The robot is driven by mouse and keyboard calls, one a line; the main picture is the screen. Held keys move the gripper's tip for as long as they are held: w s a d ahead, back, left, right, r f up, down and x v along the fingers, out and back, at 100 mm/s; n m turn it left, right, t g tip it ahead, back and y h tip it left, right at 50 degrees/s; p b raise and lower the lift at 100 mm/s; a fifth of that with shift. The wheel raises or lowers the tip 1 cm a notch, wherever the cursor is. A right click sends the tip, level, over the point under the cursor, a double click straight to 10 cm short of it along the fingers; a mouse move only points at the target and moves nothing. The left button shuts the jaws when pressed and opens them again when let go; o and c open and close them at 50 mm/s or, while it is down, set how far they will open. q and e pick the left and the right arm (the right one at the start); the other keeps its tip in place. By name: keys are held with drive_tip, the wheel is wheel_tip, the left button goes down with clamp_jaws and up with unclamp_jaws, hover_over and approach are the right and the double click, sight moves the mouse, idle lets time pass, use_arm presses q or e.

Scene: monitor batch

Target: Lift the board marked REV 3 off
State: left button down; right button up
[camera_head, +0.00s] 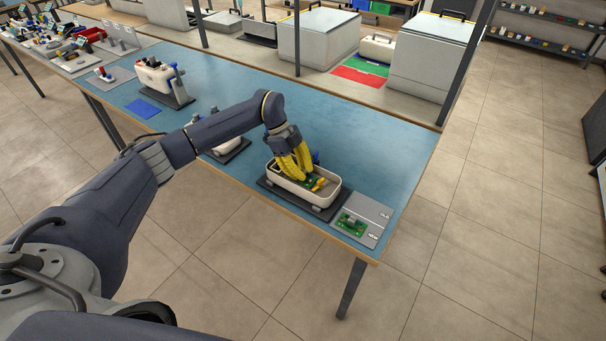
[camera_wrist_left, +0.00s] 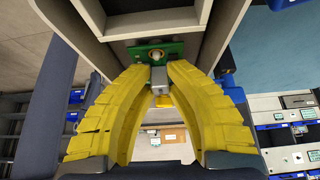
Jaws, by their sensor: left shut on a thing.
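My left gripper (camera_head: 300,176) reaches down into an open white housing (camera_head: 298,194) near the right end of the blue bench. A green board (camera_head: 311,182) shows inside the housing at its fingertips. In the left wrist view, the two yellow fingers (camera_wrist_left: 158,74) are closed on a grey part at the green board (camera_wrist_left: 143,50). The board appears to be within the housing's walls; whether it is clear of the floor cannot be told. A second green board (camera_head: 352,225) lies on a grey plate right of the housing. No REV marking is legible. My right gripper is not in view.
The housing sits on a dark stand (camera_head: 268,186). Another white unit (camera_head: 156,77) and a blue mat (camera_head: 143,108) are farther left. The blue bench (camera_head: 360,150) behind the housing is clear.

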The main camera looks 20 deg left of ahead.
use_arm(q)
drive_tip(key=shift+a+r, duration=0.1)
drive_tip(key=shift+r, duration=0.2)
drive_tip(key=shift+r, duration=2.2)
